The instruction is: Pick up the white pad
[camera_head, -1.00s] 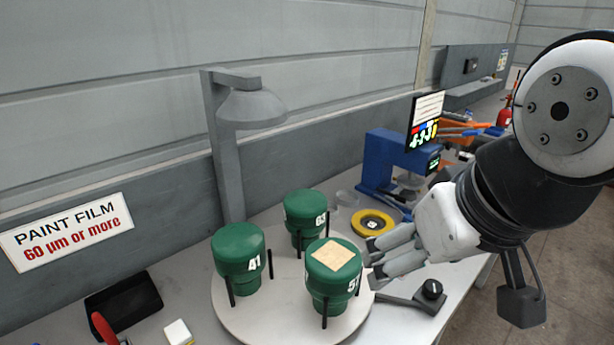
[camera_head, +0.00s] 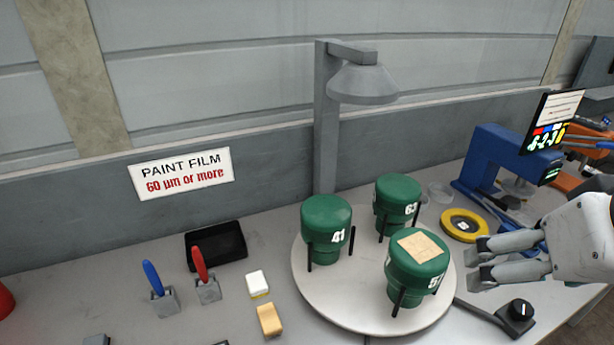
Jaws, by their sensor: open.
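The white pad (camera_head: 257,281) is a small white block with a yellow lower edge. It lies on the grey table left of the round turntable, just behind a tan-yellow block (camera_head: 269,319). My gripper (camera_head: 472,263) is at the right of the view, its two fingers apart and pointing left. It is empty, beside the green cylinder marked 57, and well to the right of the white pad.
The turntable (camera_head: 310,289) bears three green cylinders (camera_head: 325,222), one with a beige square (camera_head: 422,246) on top. Red-handled (camera_head: 199,262) and blue-handled (camera_head: 152,277) tools stand left of the pad, near a black tray (camera_head: 236,239). A lamp (camera_head: 362,82) overhangs the turntable.

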